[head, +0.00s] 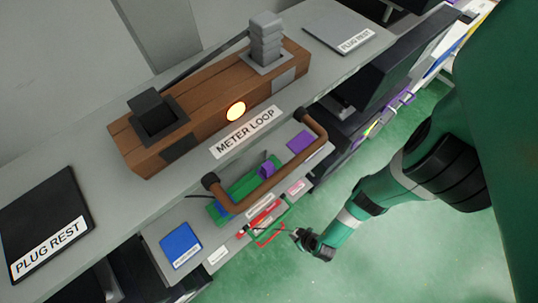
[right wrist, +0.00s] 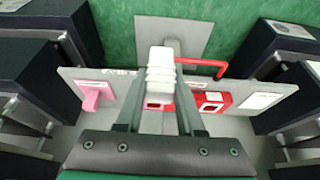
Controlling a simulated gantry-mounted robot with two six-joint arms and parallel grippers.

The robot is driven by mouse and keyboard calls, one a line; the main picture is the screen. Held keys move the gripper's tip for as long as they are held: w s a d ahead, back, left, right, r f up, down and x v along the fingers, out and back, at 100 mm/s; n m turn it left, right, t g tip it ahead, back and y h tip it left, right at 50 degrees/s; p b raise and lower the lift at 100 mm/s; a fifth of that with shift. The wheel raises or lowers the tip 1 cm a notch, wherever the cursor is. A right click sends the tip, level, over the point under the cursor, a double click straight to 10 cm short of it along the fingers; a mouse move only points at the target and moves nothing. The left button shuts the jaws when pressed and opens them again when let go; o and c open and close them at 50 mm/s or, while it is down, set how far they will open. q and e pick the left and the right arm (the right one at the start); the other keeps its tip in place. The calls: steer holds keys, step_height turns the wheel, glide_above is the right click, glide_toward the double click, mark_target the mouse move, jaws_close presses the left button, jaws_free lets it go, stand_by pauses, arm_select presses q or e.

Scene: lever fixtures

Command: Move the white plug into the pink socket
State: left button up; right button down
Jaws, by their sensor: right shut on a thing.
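My right gripper (right wrist: 160,118) is shut on the white plug (right wrist: 160,68), which has a ribbed body and sits between the fingers in the right wrist view. In the head view this gripper (head: 298,236) is near the red parts at the front of the lower panel; the plug cannot be made out there. A pink block (right wrist: 96,92), seemingly the pink socket, stands on the panel to the left of the plug in the wrist view. I cannot tell whether the plug is clear of the panel. My left gripper is not in view.
A red socket (right wrist: 213,100) and a red bent bar (right wrist: 205,66) are right of the plug in the wrist view. A brown handle (head: 263,184) spans the lower panel, below a wooden METER LOOP box (head: 205,100). A blue pad (head: 181,245) lies left. Green floor is open to the right.

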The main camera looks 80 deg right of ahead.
steer(key=shift+s+d, duration=0.1)
steer(key=shift+d, duration=0.1)
steer(key=shift+w+d+f+b, duration=0.15)
steer(key=shift+w+b, duration=0.05)
steer(key=shift+b, duration=0.25)
steer(key=w+d+b, duration=0.2)
steer(key=w+d, duration=0.1)
steer(key=w, duration=0.1)
steer(key=w+d+b, duration=0.2)
steer(key=w+d, duration=0.2)
steer(key=w, duration=0.1)
steer(key=w+d+b, duration=0.2)
steer(key=w+d, duration=0.2)
steer(key=shift+w+d, duration=0.15)
steer(key=shift+d, duration=0.05)
step_height(320, 180, down, 3)
steer(key=b, duration=0.3)
steer(key=shift+f, duration=0.1)
steer(key=shift+f, duration=0.1)
steer(key=c, duration=0.5)
jaws_free()
